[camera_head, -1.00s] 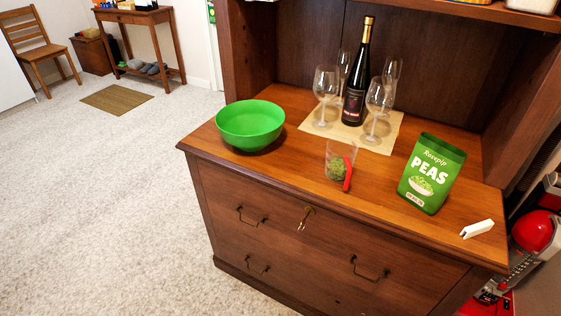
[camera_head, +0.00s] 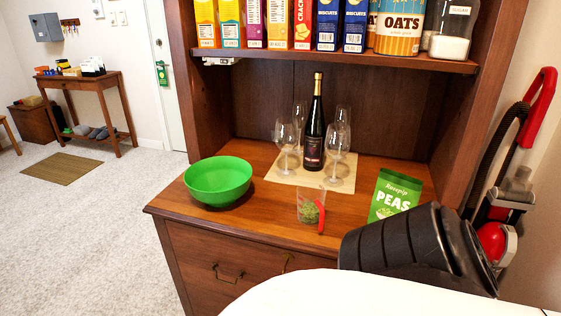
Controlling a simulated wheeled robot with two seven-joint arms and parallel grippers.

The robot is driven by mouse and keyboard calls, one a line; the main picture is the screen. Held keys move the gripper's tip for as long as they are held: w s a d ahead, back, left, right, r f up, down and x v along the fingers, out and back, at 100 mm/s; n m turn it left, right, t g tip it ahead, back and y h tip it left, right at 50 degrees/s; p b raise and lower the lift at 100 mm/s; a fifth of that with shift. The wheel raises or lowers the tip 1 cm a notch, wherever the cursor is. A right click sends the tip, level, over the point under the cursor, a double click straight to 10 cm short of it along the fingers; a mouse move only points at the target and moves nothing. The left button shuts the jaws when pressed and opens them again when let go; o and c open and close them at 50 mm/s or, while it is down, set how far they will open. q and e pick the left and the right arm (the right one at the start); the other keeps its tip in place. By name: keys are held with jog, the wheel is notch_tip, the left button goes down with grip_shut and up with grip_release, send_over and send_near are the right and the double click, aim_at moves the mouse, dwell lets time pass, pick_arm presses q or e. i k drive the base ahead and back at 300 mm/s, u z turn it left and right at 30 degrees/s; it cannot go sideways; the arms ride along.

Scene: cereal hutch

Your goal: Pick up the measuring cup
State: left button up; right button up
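The measuring cup (camera_head: 308,206) is clear, with a red handle (camera_head: 321,218) on its right side and green contents low inside. It stands upright on the wooden counter of the hutch, near the front edge. A part of my own arm, dark and ribbed, shows at the lower right, apart from the cup, and covers the counter's right front. Neither gripper's fingers show in the head view.
A green bowl (camera_head: 218,181) stands left of the cup. A green peas bag (camera_head: 393,196) stands to its right, partly hidden. Behind are a wine bottle (camera_head: 314,130) and several wine glasses on a mat (camera_head: 281,177).

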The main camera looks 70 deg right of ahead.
aim_at(311, 195)
jog(key=i, duration=1.8)
jog(key=z, duration=3.55)
